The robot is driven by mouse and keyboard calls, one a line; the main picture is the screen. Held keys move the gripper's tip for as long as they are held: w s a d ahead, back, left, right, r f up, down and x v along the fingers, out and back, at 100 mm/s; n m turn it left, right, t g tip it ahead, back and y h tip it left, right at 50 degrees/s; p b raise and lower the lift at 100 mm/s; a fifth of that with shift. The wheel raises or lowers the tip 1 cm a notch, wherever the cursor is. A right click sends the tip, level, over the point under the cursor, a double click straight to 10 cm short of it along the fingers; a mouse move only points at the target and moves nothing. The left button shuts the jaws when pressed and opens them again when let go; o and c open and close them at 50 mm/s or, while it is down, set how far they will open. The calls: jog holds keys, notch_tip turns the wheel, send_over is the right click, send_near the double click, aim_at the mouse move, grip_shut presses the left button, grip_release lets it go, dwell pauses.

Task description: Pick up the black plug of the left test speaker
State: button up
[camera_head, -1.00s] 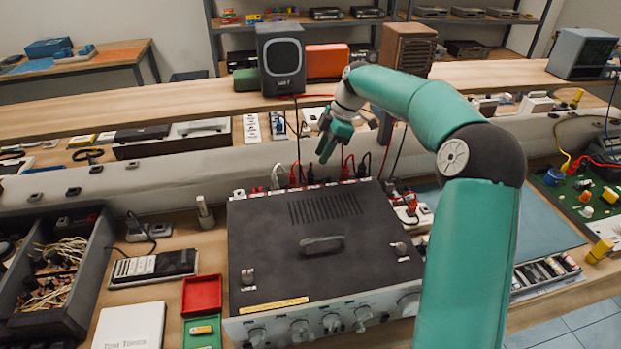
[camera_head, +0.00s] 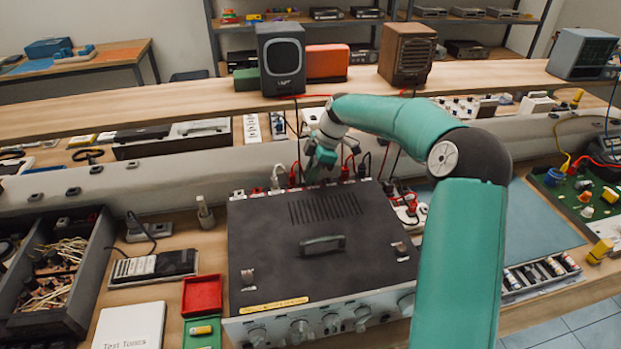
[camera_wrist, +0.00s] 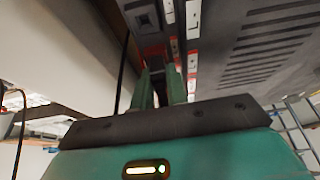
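The left test speaker (camera_head: 282,62), dark grey with a round cone, stands on the rear wooden shelf. A black cable hangs below it toward the back of the black amplifier (camera_head: 325,240). My gripper (camera_head: 316,172) is low at the amplifier's rear row of plugs, between the left red plug (camera_head: 295,175) and the right red plug (camera_head: 346,170). It hides the black plug there in the head view. In the wrist view my gripper's fingers (camera_wrist: 161,92) stand apart, with something dark between them that I cannot make out clearly.
A white plug (camera_head: 276,178) stands left of the left red plug. Another black plug (camera_head: 364,167) stands right of my gripper. A brown speaker (camera_head: 407,54) is on the shelf. A long grey rail (camera_head: 150,165) runs behind the amplifier.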

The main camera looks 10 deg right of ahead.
grip_shut()
jog(key=shift+r, duration=0.1)
jog(key=shift+r, duration=0.65)
jog(key=s+d+r, duration=0.5)
jog(key=s+r, duration=0.6)
jog(key=s, duration=0.2)
jog(key=shift+w+f, duration=1.75)
jog(key=shift+w, duration=0.4)
jog(key=shift+w+f, duration=1.75)
jog(key=shift+w, duration=0.45)
jog(key=shift+w+f, duration=1.75)
jog(key=shift+w, duration=0.4)
jog(key=shift+f, duration=1)
